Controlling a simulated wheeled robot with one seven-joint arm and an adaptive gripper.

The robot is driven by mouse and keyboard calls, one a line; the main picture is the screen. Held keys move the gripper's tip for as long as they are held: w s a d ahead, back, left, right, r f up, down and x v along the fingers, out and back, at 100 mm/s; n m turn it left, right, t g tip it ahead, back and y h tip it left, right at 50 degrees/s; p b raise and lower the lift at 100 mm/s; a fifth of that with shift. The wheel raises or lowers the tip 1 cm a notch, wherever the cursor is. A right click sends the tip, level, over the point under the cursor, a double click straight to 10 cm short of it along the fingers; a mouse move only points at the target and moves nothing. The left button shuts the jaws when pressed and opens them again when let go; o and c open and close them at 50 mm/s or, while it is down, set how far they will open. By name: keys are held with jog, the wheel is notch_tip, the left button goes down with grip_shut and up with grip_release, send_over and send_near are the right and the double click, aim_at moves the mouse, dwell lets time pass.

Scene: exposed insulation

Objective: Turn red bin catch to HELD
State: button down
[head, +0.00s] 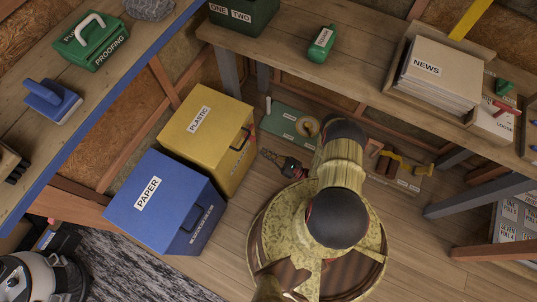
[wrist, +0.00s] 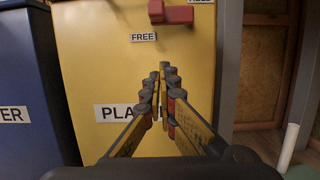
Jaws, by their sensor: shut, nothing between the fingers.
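The red catch (wrist: 178,14) is on the yellow bin (wrist: 88,60), at the top of the wrist view. Its bar lies roughly level, with a thicker block at its left end. The FREE label (wrist: 143,37) is just below that left end. A label (wrist: 199,2), cut off by the top edge, is above the bar's right end and seems to read HELD. My gripper (wrist: 160,70) is shut and empty, in front of the bin, lower in the picture than the catch and apart from it. In the head view the yellow bin (head: 193,147) shows from above; I cannot make out the catch there.
The blue PAPER bin (head: 160,215) stands to the left of the yellow bin, and also shows in the wrist view (wrist: 38,75). A wooden bench (head: 350,50) with a newspaper tray is above right. A white upright rod (wrist: 288,148) stands at the wrist view's lower right.

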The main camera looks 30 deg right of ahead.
jog(key=w+a+r+b, duration=0.1)
jog(key=w+a+r, duration=0.2)
jog(key=w+r, duration=0.2)
jog(key=shift+a+r+b, duration=0.25)
jog(key=shift+a+b, duration=0.05)
dwell(0.5)
jog(key=shift+s+a+r+m+h+p, duration=0.1)
jog(key=shift+m+h+p, duration=0.05)
jog(key=shift+m+p, duration=0.25)
jog(key=shift+s+r+m+h+p, duration=0.15)
jog(key=shift+m+p, duration=0.1)
jog(key=shift+m, duration=0.25)
jog(key=shift+r+m+t+p, duration=0.1)
jog(key=shift+m+t+p, duration=0.25)
jog(key=shift+m, duration=0.25)
jog(key=shift+a+r+m+h+p, duration=0.1)
jog(key=shift+m+h+p, duration=0.25)
jog(key=shift+m, duration=0.25)
